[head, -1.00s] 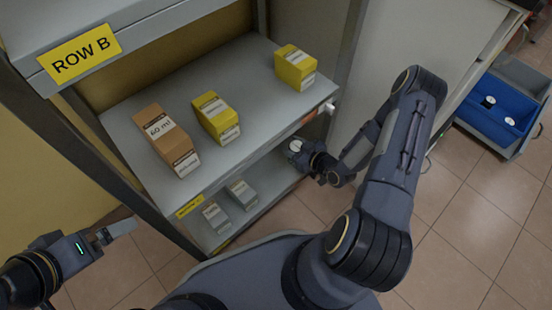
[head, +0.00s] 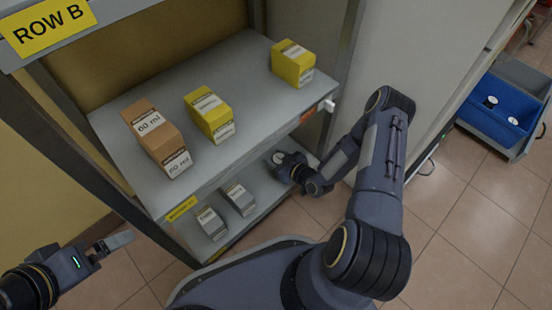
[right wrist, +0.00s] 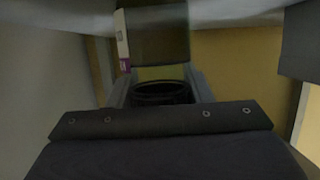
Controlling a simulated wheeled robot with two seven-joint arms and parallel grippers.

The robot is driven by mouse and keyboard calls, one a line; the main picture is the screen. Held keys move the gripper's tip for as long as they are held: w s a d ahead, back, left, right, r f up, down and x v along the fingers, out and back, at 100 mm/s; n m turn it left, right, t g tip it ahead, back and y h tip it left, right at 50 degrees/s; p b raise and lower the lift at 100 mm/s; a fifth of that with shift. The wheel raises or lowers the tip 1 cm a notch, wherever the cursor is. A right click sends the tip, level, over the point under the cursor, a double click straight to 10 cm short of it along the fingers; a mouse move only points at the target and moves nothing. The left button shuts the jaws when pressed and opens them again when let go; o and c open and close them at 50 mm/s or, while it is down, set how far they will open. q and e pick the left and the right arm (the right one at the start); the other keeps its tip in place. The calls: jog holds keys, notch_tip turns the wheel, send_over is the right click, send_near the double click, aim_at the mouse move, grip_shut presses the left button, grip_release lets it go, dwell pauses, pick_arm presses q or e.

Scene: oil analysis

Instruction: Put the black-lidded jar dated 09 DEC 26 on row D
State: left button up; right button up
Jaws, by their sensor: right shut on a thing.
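My right gripper (head: 283,162) is shut on a jar (head: 278,157) at the front right opening of the lower shelf (head: 262,197), under the middle shelf's edge. In the head view the jar's top shows as a small pale disc, and its date cannot be read. In the right wrist view a dark round jar top (right wrist: 160,90) sits between the fingers. I cannot tell whether the jar touches the lower shelf. My left gripper (head: 120,241) is at the lower left, away from the shelves, and its opening is unclear.
Two grey boxes (head: 211,222) (head: 240,198) stand on the lower shelf, left of the jar. A brown box (head: 155,137) and two yellow boxes (head: 209,114) (head: 293,63) stand on the middle shelf (head: 250,95). A blue-lined drawer (head: 500,88) at right holds two pale-topped items.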

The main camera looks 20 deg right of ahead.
jog(key=shift+f, duration=0.1)
jog(key=o, duration=1.2)
jog(key=shift+f, duration=0.1)
jog(key=shift+r, duration=0.25)
jog(key=p+v, duration=0.5)
jog(key=v, duration=0.7)
jog(key=shift+s+f, duration=0.1)
